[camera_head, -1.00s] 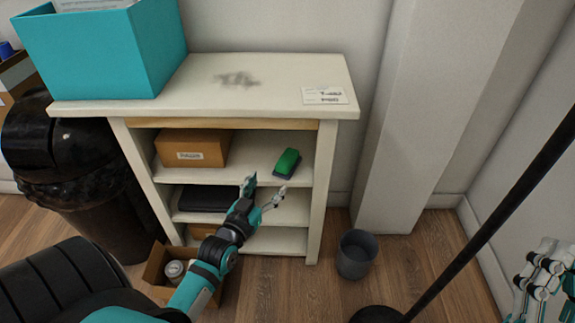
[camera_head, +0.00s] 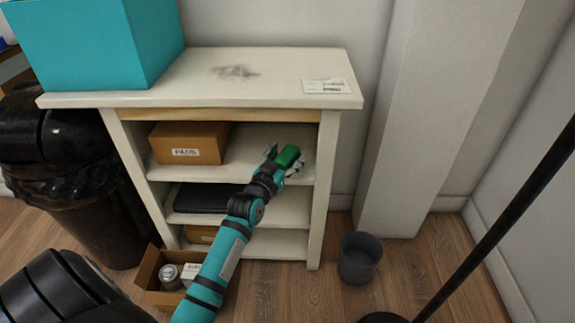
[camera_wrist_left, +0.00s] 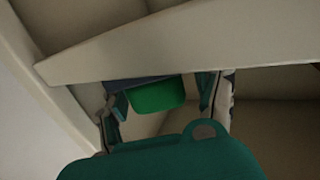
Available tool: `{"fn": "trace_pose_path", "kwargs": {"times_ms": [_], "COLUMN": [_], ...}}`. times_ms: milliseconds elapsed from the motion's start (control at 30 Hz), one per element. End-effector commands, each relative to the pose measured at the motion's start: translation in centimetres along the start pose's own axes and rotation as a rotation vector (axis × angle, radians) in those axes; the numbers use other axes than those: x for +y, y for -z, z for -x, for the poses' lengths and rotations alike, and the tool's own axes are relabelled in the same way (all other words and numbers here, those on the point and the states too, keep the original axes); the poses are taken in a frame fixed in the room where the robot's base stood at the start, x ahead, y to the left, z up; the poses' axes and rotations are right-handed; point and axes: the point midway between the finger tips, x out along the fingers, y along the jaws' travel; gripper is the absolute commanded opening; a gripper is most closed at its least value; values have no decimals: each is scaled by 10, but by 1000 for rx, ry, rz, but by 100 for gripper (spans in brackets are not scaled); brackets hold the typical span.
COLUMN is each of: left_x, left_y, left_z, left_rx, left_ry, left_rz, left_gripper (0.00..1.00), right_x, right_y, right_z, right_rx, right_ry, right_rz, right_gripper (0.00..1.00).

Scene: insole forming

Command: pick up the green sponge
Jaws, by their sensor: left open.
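The green sponge (camera_head: 288,156) lies on the upper shelf of the white shelf unit, toward its right side. In the left wrist view the green sponge (camera_wrist_left: 157,95) shows between the two fingers, with a dark blue layer along one side. My left gripper (camera_head: 284,162) is open, with its fingers on either side of the sponge. It also shows in the left wrist view (camera_wrist_left: 163,103), where gaps appear between fingers and sponge. Part of the sponge is hidden behind the gripper in the head view. My right gripper is out of view.
The white shelf unit (camera_head: 190,97) has a teal box (camera_head: 85,45) on top. A brown box (camera_head: 188,143) labelled PADS stands left of the sponge, on the same shelf. A dark flat item (camera_head: 205,198) lies below. A grey bin (camera_head: 360,258) stands to the right.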

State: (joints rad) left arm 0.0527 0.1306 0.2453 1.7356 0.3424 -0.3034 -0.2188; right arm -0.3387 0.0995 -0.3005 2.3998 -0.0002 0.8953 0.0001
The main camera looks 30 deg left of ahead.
Motion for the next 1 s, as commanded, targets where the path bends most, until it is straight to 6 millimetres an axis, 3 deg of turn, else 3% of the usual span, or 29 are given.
{"fn": "trace_pose_path", "kwargs": {"times_ms": [300, 767, 1000], "left_x": [0, 0, 0], "left_y": [1, 1, 3], "left_z": [-7, -7, -7], "left_rx": [-1, 0, 0], "left_ry": [0, 0, 0], "left_rz": [-1, 0, 0], "left_gripper": [67, 8, 8], "right_x": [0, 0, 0], "right_y": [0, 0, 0], "right_z": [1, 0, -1], "right_rx": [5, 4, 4], "right_ry": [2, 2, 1], "right_rz": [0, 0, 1], "right_gripper": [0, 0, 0]}}
